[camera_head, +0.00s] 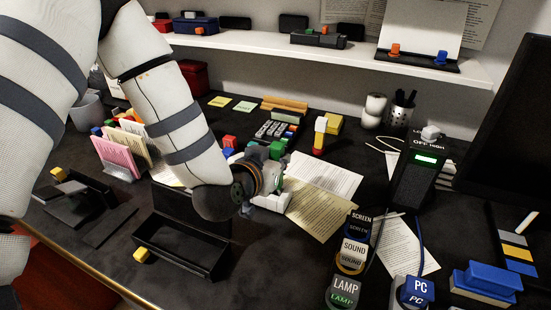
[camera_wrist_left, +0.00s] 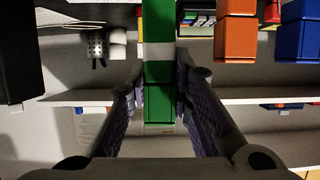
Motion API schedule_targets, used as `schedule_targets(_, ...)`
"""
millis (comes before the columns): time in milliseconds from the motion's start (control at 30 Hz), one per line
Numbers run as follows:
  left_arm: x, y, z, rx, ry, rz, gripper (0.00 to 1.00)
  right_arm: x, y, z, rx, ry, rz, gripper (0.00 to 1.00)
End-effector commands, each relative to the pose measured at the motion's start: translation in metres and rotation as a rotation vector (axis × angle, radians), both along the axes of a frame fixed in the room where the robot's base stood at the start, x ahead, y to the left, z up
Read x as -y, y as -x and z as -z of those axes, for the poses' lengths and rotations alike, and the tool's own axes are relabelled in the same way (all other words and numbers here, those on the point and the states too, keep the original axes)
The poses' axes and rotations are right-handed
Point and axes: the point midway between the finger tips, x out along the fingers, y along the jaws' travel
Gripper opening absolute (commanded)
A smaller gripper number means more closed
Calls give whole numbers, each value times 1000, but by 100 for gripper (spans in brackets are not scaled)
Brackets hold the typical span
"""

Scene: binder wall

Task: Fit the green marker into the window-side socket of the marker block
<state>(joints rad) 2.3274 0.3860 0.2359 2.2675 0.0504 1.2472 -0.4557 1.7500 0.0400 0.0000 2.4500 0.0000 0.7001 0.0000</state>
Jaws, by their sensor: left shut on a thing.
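My left gripper (camera_head: 268,186) is low over the middle of the desk in the head view. In the left wrist view its two fingers (camera_wrist_left: 160,100) are shut on the green marker (camera_wrist_left: 158,62), which has a pale band. In the head view a small green patch (camera_head: 277,149) shows at the gripper, probably this marker. An orange-red piece (camera_wrist_left: 236,38) and a blue piece (camera_wrist_left: 302,38) stand beside it in the wrist view. The red one (camera_head: 229,141) shows left of the gripper in the head view. I cannot make out the marker block's sockets. My right gripper is not in view.
An upright yellow, white and red piece (camera_head: 320,135) stands behind the gripper. Papers (camera_head: 322,212) lie to its right. An open black tray (camera_head: 180,250) is in front left. Labelled buttons (camera_head: 345,290) and a dark panel (camera_head: 412,180) stand to the right. A shelf (camera_head: 350,60) runs above.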

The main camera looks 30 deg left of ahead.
Motion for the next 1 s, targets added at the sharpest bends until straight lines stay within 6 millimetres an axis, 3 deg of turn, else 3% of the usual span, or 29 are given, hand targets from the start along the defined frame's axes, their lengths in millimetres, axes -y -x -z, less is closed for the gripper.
schedule_targets(1000, 0, 0, 25, -4, 0, 0, 0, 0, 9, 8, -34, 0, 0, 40)
